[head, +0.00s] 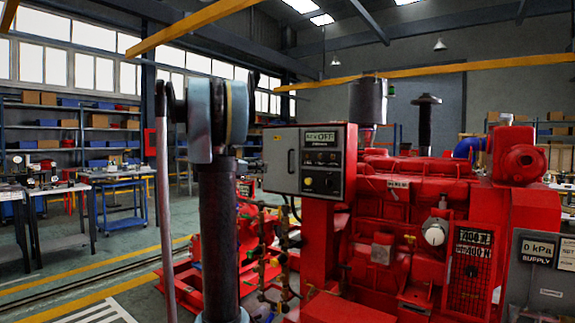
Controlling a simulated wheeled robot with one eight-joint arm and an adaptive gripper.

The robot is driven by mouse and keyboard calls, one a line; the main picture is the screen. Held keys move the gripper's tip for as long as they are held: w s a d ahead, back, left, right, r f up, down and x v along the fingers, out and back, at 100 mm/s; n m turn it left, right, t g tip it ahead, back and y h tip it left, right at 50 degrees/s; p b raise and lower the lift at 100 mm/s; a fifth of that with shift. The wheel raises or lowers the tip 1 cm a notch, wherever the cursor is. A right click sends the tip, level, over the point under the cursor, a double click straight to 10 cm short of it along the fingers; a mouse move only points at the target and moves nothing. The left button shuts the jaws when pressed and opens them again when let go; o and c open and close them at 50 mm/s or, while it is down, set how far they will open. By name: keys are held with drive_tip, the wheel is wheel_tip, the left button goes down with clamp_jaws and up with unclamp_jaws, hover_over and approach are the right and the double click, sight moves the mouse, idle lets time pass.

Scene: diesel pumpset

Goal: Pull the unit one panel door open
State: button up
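A grey control panel box (322,185) stands on a red post at the centre. Its left face looks like a light grey door (277,172) with a dark upright handle (290,162). The door looks flush with the box, so it appears closed. The right face has a small display reading OFF (320,137) and several knobs below it. I cannot read a unit number on the box.
A large red diesel pumpset (400,220) fills the right side. A grey box reading 0 kPa SUPPLY (540,262) stands at the right edge. Low red machinery with yellowish pipework (262,245) lies behind my arm. Open floor (95,262) and workbenches (118,176) are at left.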

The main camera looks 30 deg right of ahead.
sight(289, 170)
drive_tip(key=shift+n+h, duration=0.5)
drive_tip(key=shift+n, duration=0.1)
drive_tip(key=w+d, duration=0.2)
drive_tip(key=d, duration=0.4)
drive_tip(key=w+d+r, duration=0.1)
drive_tip(key=d, duration=0.5)
drive_tip(key=w+d+r, duration=0.1)
drive_tip(key=w+d, duration=0.1)
drive_tip(key=d, duration=0.4)
drive_tip(key=shift+w+d, duration=0.2)
drive_tip(key=shift+w, duration=0.15)
clamp_jaws()
